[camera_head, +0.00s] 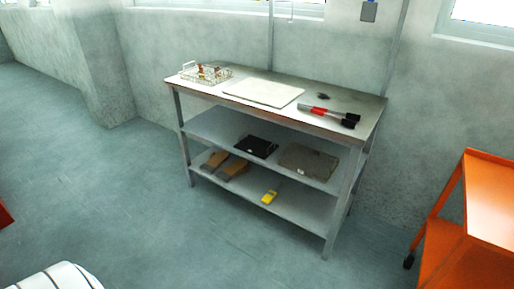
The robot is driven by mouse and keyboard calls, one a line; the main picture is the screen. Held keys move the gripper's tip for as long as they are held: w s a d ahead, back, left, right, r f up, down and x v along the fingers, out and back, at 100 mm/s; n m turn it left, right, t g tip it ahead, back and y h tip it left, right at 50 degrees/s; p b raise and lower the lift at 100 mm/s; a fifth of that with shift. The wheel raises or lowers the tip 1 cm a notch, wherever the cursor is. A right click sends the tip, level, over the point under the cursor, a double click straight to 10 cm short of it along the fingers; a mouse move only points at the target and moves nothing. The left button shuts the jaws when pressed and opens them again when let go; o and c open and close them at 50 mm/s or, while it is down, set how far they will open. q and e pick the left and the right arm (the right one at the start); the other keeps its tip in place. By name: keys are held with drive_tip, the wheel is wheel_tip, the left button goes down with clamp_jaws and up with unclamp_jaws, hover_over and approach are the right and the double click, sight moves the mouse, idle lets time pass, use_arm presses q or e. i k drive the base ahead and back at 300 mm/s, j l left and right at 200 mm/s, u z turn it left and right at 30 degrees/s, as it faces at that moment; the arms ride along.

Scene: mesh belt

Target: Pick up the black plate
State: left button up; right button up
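A small black plate (256,147) lies on the middle shelf of the metal workbench (312,118), left of a grey-brown flat piece (308,162). It looks flat, with a small pale mark near its front edge. The table top above leaves it visible from the front. Neither of my grippers is in view. A white rounded part with dark stripes shows at the bottom left; I cannot tell what it is.
On the bench top are a wire basket (205,74), a white board (263,92) and red-black tools (329,115). The bottom shelf holds brown blocks (232,169) and a yellow item (270,197). An orange cart (487,200) stands right. Floor in front is clear.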

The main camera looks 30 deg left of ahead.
sight(259, 148)
drive_tip(key=i+j, duration=0.2)
drive_tip(key=j, duration=0.25)
drive_tip(key=i+j+u, duration=0.15)
drive_tip(key=j, duration=0.3)
drive_tip(key=i+j, duration=0.2)
drive_tip(key=j, duration=0.25)
drive_tip(key=i+j+u, duration=0.1)
drive_tip(key=j, duration=0.3)
drive_tip(key=i+j+u, duration=0.1)
drive_tip(key=i+j, duration=0.25)
